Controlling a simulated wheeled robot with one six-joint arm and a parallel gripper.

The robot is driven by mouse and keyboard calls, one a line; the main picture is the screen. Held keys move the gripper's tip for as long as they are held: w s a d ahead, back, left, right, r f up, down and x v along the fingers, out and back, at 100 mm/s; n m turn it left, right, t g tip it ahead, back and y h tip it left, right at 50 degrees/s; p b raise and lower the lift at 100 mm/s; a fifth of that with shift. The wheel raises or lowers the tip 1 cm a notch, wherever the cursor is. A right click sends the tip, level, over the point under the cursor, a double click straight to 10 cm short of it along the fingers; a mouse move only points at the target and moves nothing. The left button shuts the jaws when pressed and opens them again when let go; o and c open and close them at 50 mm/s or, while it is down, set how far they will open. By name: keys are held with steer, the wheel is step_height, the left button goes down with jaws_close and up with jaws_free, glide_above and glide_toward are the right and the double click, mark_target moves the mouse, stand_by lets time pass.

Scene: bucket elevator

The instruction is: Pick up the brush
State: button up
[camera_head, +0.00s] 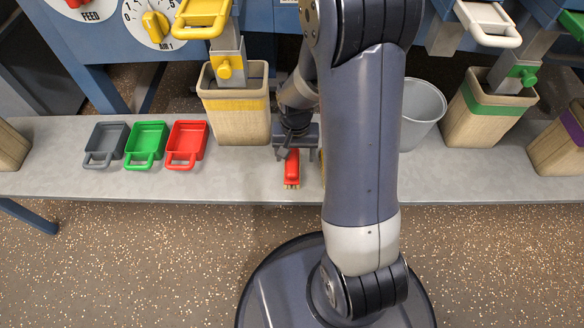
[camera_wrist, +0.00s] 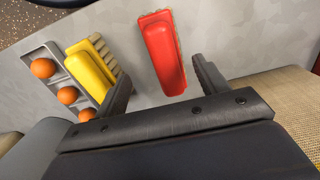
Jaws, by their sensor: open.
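A red brush (camera_head: 291,169) with pale bristles lies on the grey bench near its front edge. In the wrist view the red brush (camera_wrist: 162,50) points away from me, its near end between my fingers. A yellow brush (camera_wrist: 90,70) with tan bristles lies to its left there; in the head view it is almost wholly hidden behind my arm. My gripper (camera_head: 295,155) is open and empty above the red brush. In the wrist view my gripper (camera_wrist: 162,86) has one finger on each side of the red brush's near end, the left finger close to the yellow brush. I see no contact.
A grey tray (camera_wrist: 58,51) with orange balls lies beyond the yellow brush. Grey (camera_head: 106,142), green (camera_head: 147,143) and red (camera_head: 187,143) scoops lie on the left of the bench. A yellow-banded bin (camera_head: 236,118) stands close behind my gripper; a grey bucket (camera_head: 420,108) stands right.

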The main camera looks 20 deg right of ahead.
mark_target(292, 161)
steer(key=shift+w+f, duration=0.1)
steer(key=shift+f, duration=0.35)
steer(key=f+b, duration=0.2)
steer(key=f, duration=0.1)
steer(key=f+b, duration=0.1)
steer(key=f, duration=0.1)
steer(key=shift+a+f, duration=0.1)
steer(key=shift+a, duration=0.3)
steer(key=shift+c, duration=0.2)
steer(key=c, duration=1.1)
